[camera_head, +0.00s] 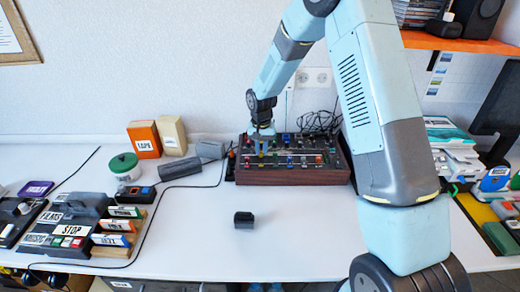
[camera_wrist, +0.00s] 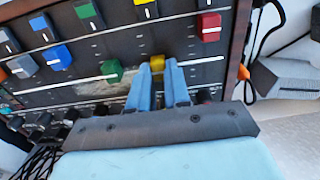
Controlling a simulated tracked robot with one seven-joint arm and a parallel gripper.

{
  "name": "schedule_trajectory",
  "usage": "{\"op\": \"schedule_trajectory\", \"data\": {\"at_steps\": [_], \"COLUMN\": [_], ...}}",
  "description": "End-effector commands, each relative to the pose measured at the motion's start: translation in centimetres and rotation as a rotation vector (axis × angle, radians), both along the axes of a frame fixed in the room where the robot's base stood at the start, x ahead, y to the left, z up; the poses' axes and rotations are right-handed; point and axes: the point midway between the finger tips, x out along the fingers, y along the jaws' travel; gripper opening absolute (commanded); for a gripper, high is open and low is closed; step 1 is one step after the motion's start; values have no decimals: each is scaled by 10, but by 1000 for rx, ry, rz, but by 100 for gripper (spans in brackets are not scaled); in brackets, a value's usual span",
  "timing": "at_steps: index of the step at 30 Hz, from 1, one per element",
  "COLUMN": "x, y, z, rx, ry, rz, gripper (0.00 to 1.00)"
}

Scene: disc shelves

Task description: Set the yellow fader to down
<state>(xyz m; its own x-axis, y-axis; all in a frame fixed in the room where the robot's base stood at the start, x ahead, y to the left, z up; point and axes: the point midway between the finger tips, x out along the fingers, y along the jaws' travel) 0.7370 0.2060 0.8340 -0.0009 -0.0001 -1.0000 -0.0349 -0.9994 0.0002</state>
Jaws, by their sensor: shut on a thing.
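The yellow fader (camera_wrist: 157,62) is a small yellow cap on the dark mixer panel (camera_wrist: 125,40). My gripper (camera_wrist: 157,72) is shut on it, with its blue fingers on either side of the cap in the wrist view. The fingers hide part of the cap and its slot. In the head view my gripper (camera_head: 262,140) reaches down onto the left part of the wood-sided mixer (camera_head: 292,178), and the yellow cap is hard to make out.
A red fader (camera_wrist: 208,27) and a green fader (camera_wrist: 113,70) flank the yellow one. A blue fader (camera_wrist: 57,57) stands farther left. A grey cylinder (camera_head: 180,168) lies left of the mixer. The white table (camera_head: 300,225) in front is mostly clear around a small black block (camera_head: 244,220).

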Motion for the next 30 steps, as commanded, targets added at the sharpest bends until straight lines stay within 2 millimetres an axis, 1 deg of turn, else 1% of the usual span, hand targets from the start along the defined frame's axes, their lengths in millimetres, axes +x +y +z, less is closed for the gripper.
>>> {"op": "schedule_trajectory", "data": {"at_steps": [16, 19, 24, 30], "x": [-1, -10, -31, -33], "y": [0, 1, 2, 2], "z": [0, 1, 1, 0], "rx": [0, 0, 0, 0], "ry": [0, 0, 0, -1], "rz": [1, 2, 1, 0], "gripper": [0, 0, 0, 0]}}
